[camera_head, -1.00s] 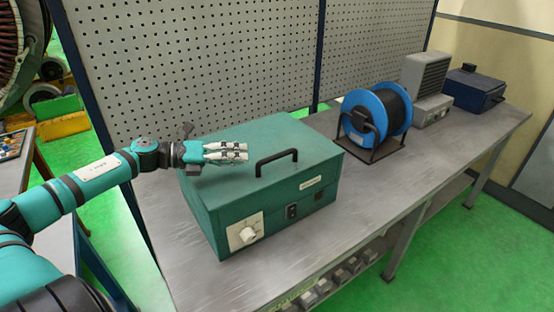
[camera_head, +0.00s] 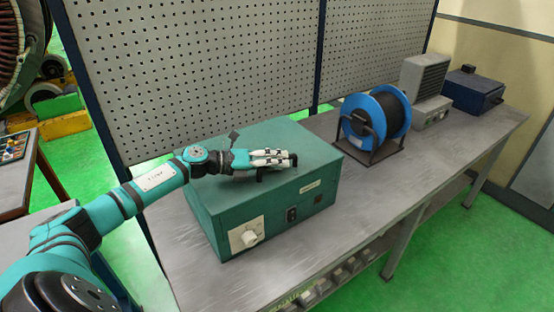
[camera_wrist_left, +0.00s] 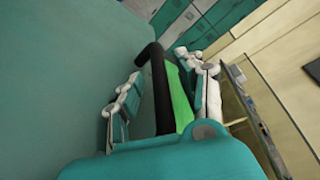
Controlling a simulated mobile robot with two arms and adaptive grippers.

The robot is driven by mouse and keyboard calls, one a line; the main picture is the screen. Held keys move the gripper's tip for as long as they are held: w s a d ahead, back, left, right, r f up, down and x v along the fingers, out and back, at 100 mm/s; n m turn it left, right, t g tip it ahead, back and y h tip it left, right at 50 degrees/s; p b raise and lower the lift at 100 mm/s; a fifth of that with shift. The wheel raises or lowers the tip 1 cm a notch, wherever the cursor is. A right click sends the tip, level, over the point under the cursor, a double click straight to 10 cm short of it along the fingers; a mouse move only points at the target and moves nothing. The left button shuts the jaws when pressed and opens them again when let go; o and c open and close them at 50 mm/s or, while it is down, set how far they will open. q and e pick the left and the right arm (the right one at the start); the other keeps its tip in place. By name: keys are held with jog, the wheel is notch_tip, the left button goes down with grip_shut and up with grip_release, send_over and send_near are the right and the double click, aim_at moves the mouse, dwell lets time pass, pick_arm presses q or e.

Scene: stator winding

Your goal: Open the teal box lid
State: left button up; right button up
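The teal box (camera_head: 310,190) stands on the metal bench with its lid (camera_head: 222,190) shut. The lid's black handle (camera_head: 262,175) is mostly hidden behind my left gripper (camera_head: 276,158) in the head view. In the left wrist view the handle (camera_wrist_left: 159,90) lies between the two fingers of my left gripper (camera_wrist_left: 162,88). The fingers are apart, with a gap showing on each side of the handle. The front of the box has a white dial plate (camera_head: 247,235) and a black switch. My right gripper is not in view.
A blue cable reel (camera_head: 376,122) stands on the bench (camera_head: 400,185) to the right of the box. Beyond it are a grey heater-like unit (camera_head: 425,85) and a dark blue box (camera_head: 473,90). A perforated panel (camera_head: 200,70) rises behind the bench.

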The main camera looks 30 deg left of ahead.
pick_arm(q)
jog(key=shift+w+d+f, duration=0.1)
jog(key=shift+w, duration=0.05)
jog(key=shift+c, duration=0.5)
grip_shut()
